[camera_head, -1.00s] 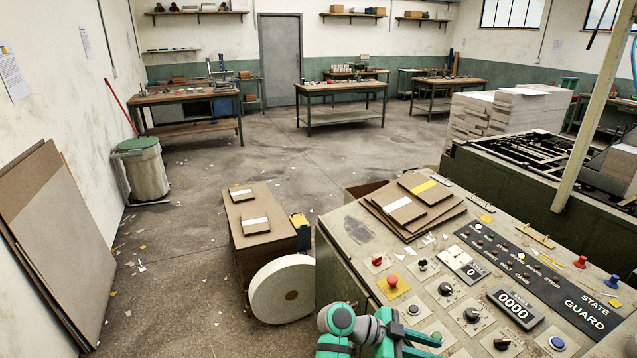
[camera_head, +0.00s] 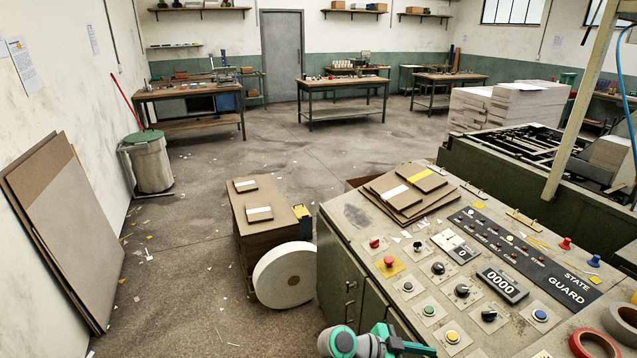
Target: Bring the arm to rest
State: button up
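My arm (camera_head: 352,343), grey and teal, shows only at the bottom edge of the head view, in front of the near side of the control console (camera_head: 350,222). A teal part of it reaches right, low in front of the console's buttons. The picture's edge cuts the arm off. I cannot make out both fingertips, so I cannot tell whether my gripper is open or shut. No held object is visible.
The console top carries buttons, knobs, a counter (camera_head: 502,284) and stacked boards (camera_head: 408,190). Tape rolls (camera_head: 594,345) lie at its lower right. A large white roll (camera_head: 283,274) and a board stack (camera_head: 243,215) stand left of it. Open floor (camera_head: 190,270) lies further left.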

jog(key=s+a+f+n+t+y, duration=0.2)
jog(key=s+a+f+n+t, duration=0.15)
jog(key=f, duration=0.35)
jog(key=s+a+f+n+t+y, duration=0.1)
jog(key=s+a+f+n+t, duration=0.15)
jog(key=f+n, duration=0.35)
jog(key=s+a+f+n+t+y, duration=0.3)
jog(key=s+a+f+n+y, duration=0.2)
jog(key=s+a, duration=0.4)
jog(key=s+a+r+n+t+y, duration=0.1)
jog(key=s+a+r+y, duration=0.1)
jog(key=s+a, duration=0.3)
jog(key=s+a+r+n+t+y, duration=0.1)
jog(key=s+a+r+n, duration=0.15)
jog(key=s, duration=0.45)
jog(key=s+a+r+t+y, duration=0.1)
jog(key=s+a+r, duration=0.1)
jog(key=s+r, duration=0.3)
jog(key=s+a+r+t+y, duration=0.1)
jog(key=s+a+r+t, duration=0.1)
jog(key=s+r, duration=0.3)
notch_tip(320, 180, up, 3)
jog(key=shift+s+a+r, duration=0.2)
jog(key=shift+s+a, duration=0.15)
jog(key=shift+a, duration=0.05)
